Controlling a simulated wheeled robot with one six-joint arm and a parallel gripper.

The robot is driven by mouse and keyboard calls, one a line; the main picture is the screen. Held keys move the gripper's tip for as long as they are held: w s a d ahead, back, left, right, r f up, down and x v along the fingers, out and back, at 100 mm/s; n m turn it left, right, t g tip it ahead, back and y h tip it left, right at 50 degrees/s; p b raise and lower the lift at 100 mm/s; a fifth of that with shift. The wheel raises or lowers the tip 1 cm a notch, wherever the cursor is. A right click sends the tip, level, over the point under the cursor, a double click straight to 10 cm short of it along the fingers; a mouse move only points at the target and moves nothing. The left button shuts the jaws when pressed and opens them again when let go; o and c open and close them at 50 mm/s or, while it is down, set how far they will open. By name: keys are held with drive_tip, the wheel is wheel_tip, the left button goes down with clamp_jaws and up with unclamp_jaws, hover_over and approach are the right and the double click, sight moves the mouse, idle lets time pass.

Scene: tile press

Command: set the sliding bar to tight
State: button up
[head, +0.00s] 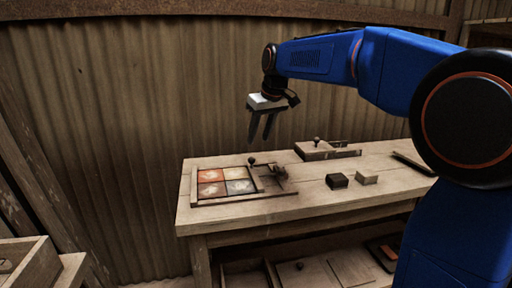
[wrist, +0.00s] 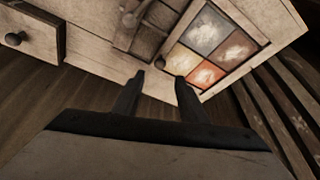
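The tile press (head: 240,198) is a wooden frame on the left part of the bench, with red, orange and grey tiles (head: 212,182) inside. The sliding bar (head: 256,178), with a dark knob at its far end, stands at the right side of the tiles. In the wrist view, the bar (wrist: 176,32) runs along the tiles' edge. My gripper (head: 262,140) hangs above and behind the press, fingers pointing down. In the wrist view my gripper (wrist: 158,78) has its fingers apart with nothing between them. Any marks for the bar's settings are too small to read.
A wooden box with a knob (head: 318,151) stands at the bench's back. A dark block (head: 337,181) and a pale block (head: 366,177) lie right of the press. A dark flat piece (head: 412,163) lies further right. A corrugated wall is behind the bench.

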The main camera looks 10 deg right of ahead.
drive_tip(key=v, duration=0.7)
drive_tip(key=shift+s+r, duration=0.15)
drive_tip(key=shift+r, duration=0.05)
drive_tip(key=s+d+f+m, duration=0.1)
drive_tip(key=s+d+f, duration=0.1)
drive_tip(key=s+f, duration=0.7)
drive_tip(key=s+d+f+m+h, duration=0.1)
drive_tip(key=s+d+f+m, duration=0.1)
drive_tip(key=s+f, duration=0.7)
drive_tip(key=s+d+f+m, duration=0.1)
drive_tip(key=s+d+f, duration=0.3)
drive_tip(key=s+f, duration=0.5)
drive_tip(key=s, duration=0.9)
drive_tip(key=shift+s+d+f+t+h, duration=0.25)
drive_tip(key=shift+s+f+t+h, duration=0.05)
drive_tip(key=shift+f+t+h, duration=0.1)
